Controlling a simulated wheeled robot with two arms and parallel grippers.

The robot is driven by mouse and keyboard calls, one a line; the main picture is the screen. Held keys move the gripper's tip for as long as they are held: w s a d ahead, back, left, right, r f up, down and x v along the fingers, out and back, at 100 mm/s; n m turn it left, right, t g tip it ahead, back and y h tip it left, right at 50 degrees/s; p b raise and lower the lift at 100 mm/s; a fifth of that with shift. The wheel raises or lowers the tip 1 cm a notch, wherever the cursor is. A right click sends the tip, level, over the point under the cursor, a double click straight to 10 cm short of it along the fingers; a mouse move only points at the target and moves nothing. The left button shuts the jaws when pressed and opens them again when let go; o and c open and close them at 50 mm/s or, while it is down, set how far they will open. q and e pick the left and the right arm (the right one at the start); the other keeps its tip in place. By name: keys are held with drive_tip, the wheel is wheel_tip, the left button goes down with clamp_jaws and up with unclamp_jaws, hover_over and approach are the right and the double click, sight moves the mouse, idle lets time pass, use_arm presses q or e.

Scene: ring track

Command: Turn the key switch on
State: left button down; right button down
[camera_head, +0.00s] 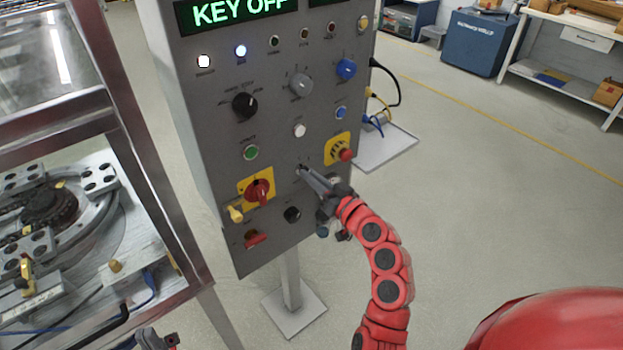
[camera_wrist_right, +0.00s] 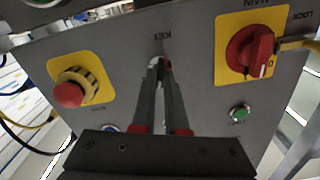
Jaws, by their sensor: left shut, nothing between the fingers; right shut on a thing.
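The grey control panel (camera_head: 270,120) stands upright on a post, and its display (camera_head: 238,12) reads "KEY OFF" in green. The key switch (camera_head: 300,167) is low in the middle of the panel; in the right wrist view the "KEY" label sits by it, and the switch (camera_wrist_right: 160,60) is mostly hidden by my fingers. My right gripper (camera_head: 304,171) is shut on the key at the panel face; its fingers (camera_wrist_right: 162,66) reach straight to it. My left gripper (camera_head: 160,340) is shut and empty at the bottom edge, partly cut off, away from the panel.
A red emergency button (camera_head: 346,155) and a red rotary switch (camera_head: 259,192) on yellow plates flank the key. A green button (camera_wrist_right: 239,114) is nearby. A metal-framed machine (camera_head: 45,200) stands left of the panel. Cables hang on its right side; open floor lies to the right.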

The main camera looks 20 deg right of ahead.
drive_tip(key=shift+d+m, duration=0.15)
drive_tip(key=shift+m, duration=4.05)
drive_tip(key=c, duration=0.9)
unclamp_jaws()
drive_tip(key=shift+c, duration=0.2)
drive_tip(key=shift+f, duration=0.1)
drive_tip(key=v, duration=1.7)
drive_tip(key=shift+s+p, duration=0.2)
drive_tip(key=shift+p, duration=0.2)
